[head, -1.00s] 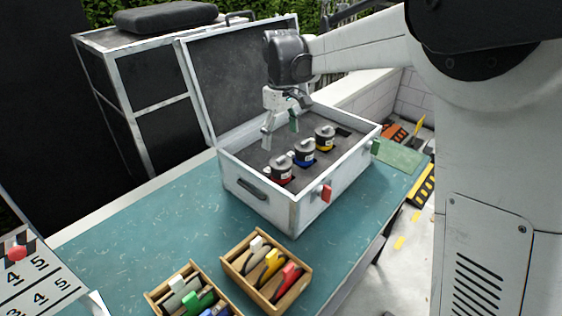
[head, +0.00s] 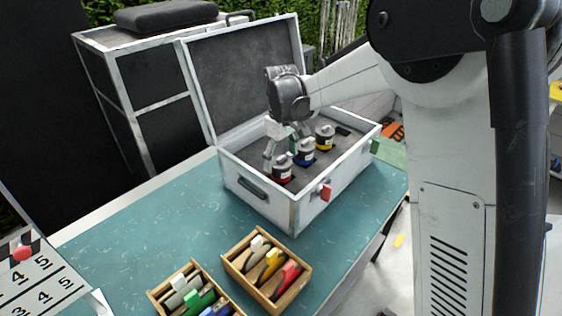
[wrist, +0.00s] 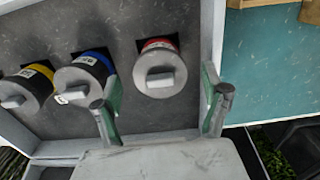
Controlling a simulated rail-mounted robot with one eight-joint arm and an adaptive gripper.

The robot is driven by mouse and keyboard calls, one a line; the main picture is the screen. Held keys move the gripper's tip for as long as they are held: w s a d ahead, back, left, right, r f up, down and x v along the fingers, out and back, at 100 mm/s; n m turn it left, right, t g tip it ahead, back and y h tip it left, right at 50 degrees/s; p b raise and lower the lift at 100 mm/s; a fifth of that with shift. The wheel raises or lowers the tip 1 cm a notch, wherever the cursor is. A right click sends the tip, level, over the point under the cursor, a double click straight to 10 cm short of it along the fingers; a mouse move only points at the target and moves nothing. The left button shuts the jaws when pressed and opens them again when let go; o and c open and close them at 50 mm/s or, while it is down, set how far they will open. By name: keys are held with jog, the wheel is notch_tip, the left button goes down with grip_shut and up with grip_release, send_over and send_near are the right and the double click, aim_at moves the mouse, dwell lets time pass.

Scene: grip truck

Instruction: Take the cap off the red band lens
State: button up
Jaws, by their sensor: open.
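The red band lens (head: 281,176) stands upright in the dark foam of the open case, the nearest in a row of three. In the wrist view the lens (wrist: 153,43) shows its red band behind a grey cap (wrist: 160,78) with a raised grip bar. The cap is on the lens. My gripper (head: 281,152) is low over the case, just behind the red band lens. In the wrist view my open gripper (wrist: 163,99) has green-padded fingers to either side of the cap's line, apart from it. Nothing is between the fingers.
The blue band lens (head: 305,158) and yellow band lens (head: 325,143) stand close by in the case (head: 262,203). The raised lid (head: 245,85) is behind my gripper. Two wooden boxes (head: 236,265) (head: 160,298) of coloured items sit on the teal table (head: 140,215).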

jog(key=c, duration=1)
jog(key=shift+o, duration=0.2)
